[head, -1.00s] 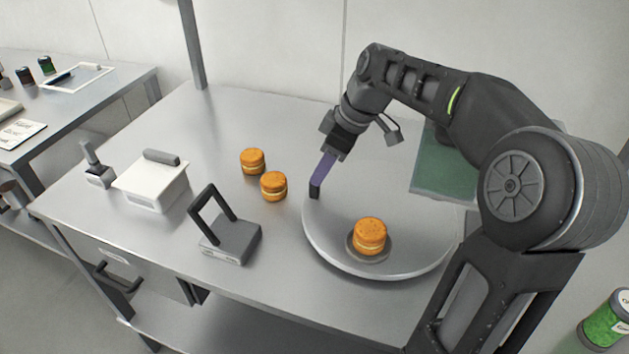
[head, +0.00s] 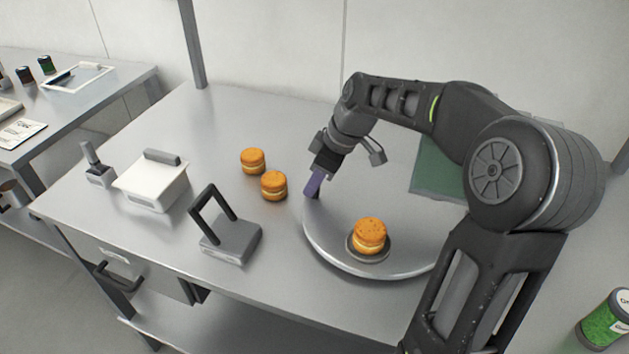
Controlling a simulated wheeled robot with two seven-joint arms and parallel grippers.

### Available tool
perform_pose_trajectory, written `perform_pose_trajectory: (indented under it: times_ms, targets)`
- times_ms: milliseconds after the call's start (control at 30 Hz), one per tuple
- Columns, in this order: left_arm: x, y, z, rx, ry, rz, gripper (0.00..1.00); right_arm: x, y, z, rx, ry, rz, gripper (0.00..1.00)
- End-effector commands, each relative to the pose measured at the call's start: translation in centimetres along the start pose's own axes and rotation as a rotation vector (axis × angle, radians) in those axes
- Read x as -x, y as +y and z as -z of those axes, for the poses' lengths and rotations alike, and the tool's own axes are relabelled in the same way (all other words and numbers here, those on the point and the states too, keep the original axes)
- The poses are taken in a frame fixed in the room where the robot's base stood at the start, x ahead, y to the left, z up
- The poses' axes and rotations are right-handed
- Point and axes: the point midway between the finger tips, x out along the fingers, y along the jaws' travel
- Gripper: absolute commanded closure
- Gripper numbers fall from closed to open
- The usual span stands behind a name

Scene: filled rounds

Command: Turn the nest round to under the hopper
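A round pale-grey turntable (head: 330,245) sits at the right of the steel table. Near its front is the nest (head: 354,251), a dark round seat. An orange filled round (head: 370,234) stands upright in it. A green translucent panel (head: 436,165), perhaps part of the hopper, shows behind my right arm; the rest there is hidden. My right gripper (head: 312,190) has purple fingers and points down at the turntable's left rim, behind and left of the nest. The fingers overlap, so their opening and any contact with the rim cannot be told. My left gripper is out of view.
Two more filled rounds (head: 253,161) (head: 273,185) stand left of the turntable. A grey block with a black handle (head: 231,240), a white lidded tub (head: 150,185) and a small grey tool (head: 97,170) stand farther left. A green-labelled jar (head: 606,321) is at lower right.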

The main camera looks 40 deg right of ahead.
Motion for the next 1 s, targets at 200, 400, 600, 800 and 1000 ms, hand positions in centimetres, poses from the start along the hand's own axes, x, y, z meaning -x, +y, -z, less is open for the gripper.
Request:
perform_pose_trajectory:
  times_ms: [200, 400, 600, 800, 1000]
  targets:
    - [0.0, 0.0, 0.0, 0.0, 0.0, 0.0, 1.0, 0.03, 0.01, 0.01, 0.0, 0.0, 0.0, 1.0]
    - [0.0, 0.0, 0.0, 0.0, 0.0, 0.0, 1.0, 0.03, 0.01, 0.01, 0.0, 0.0, 0.0, 1.0]
    - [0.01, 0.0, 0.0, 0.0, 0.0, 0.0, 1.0, 0.04, 0.01, 0.01, 0.0, 0.0, 0.0, 1.0]
    - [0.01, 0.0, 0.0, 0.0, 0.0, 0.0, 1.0, 0.05, 0.02, 0.01, 0.0, 0.0, -0.001, 1.0]
    - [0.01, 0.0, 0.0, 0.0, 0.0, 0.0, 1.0, 0.05, 0.02, 0.01, 0.0, 0.0, -0.001, 1.0]
